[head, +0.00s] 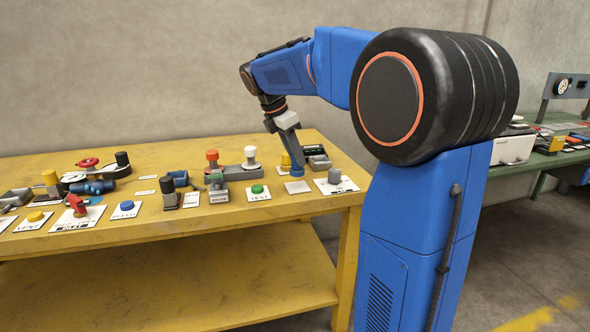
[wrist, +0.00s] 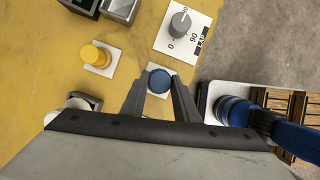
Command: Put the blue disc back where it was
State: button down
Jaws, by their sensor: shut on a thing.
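My gripper (head: 296,165) points down over the right part of the yellow bench. It is shut on a blue disc (wrist: 160,82), whose round top shows between the fingertips in the wrist view. In the head view the blue disc (head: 297,171) shows just under the fingers. A small white square plate (head: 297,187) lies by the disc, and its edges also show around the disc in the wrist view (wrist: 151,67). I cannot tell whether the disc touches the plate or hangs a little above it.
A grey dial on a white plate (head: 336,186) stands right of the disc, near the yellow bench's (head: 230,225) right edge. A yellow knob (head: 286,162) stands close behind my gripper. A green button (head: 257,189) and several other controls stand to the left.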

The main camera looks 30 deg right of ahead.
aim_at(295, 167)
jog(key=shift+f, duration=2.05)
jog(key=shift+f, duration=0.15)
jog(key=c, duration=1.4)
grip_release()
jog(key=v, duration=1.2)
jog(key=s+a+f+m+t+y, duration=0.1)
jog(key=s+a+f+m, duration=0.2)
jog(key=s, duration=0.7)
jog(key=s+a+f+m+t+y, duration=0.2)
jog(key=s+a+f+m, duration=0.2)
jog(key=s+f+m, duration=0.4)
jog(key=s+a+f+m+t+y, duration=0.1)
jog(key=s+a+f+m+t, duration=0.1)
jog(key=s+f+m, duration=0.4)
jog(key=shift+s+a+f+y, duration=0.1)
jog(key=shift+s+a+f, duration=0.15)
jog(key=shift+s+f, duration=0.75)
jog(key=shift+s+a+f+y, duration=0.1)
jog(key=shift+s+a+f, duration=0.1)
jog(key=shift+s+f, duration=0.8)
jog(key=shift+s+a+f+y, duration=0.1)
jog(key=shift+s+a+f, duration=0.15)
jog(key=shift+s+f, duration=0.7)
jog(key=shift+s+r, duration=0.3)
jog(key=shift+r, duration=0.05)
